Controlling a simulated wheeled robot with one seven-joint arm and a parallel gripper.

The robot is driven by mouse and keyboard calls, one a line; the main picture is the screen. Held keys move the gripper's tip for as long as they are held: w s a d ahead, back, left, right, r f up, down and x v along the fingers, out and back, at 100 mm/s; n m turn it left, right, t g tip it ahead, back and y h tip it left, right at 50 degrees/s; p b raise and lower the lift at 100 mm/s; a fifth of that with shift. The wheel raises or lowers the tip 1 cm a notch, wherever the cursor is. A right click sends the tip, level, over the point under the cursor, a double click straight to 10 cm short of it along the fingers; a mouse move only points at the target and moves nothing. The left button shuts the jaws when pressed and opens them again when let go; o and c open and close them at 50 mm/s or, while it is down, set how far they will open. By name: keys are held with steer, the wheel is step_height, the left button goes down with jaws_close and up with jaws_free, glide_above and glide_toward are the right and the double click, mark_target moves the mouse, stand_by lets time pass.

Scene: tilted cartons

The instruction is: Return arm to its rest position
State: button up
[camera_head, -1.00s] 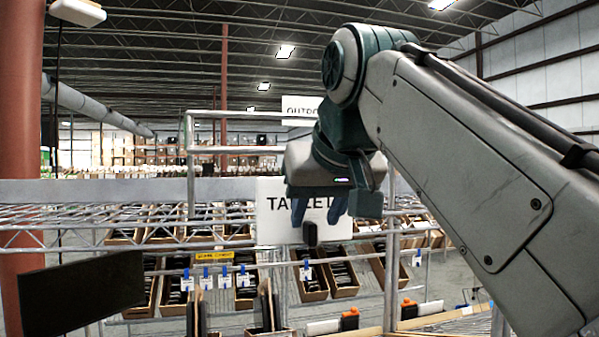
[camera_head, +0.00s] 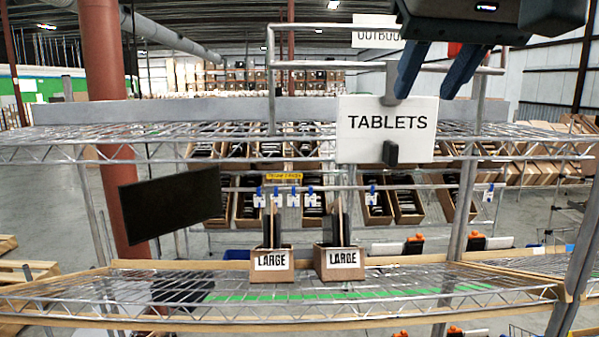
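My gripper (camera_head: 436,78) hangs at the top right of the head view, with its upper part cut off by the frame edge. Its two blue fingers point down and stand apart, with nothing visible between them. It appears in front of the upper rack, just above and overlapping the white TABLETS sign (camera_head: 387,143). Most of my arm is out of view.
A wire shelf (camera_head: 200,282) below holds two cartons marked LARGE, a left one (camera_head: 272,268) and a right one (camera_head: 339,265), each with a dark upright item. A black panel (camera_head: 171,206) hangs at left. A red column (camera_head: 108,160) stands behind.

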steer(key=w+f+g+b, duration=0.15)
steer(key=w+f, duration=0.25)
steer(key=f, duration=0.9)
steer(key=s+f+g+b, duration=0.1)
steer(key=s+f, duration=0.2)
steer(key=f, duration=1.5)
steer(key=s+f+g+b, duration=0.1)
steer(key=s+f+g, duration=0.1)
steer(key=f, duration=1.7)
steer(key=shift+s+f, duration=0.15)
steer(key=shift+s, duration=0.5)
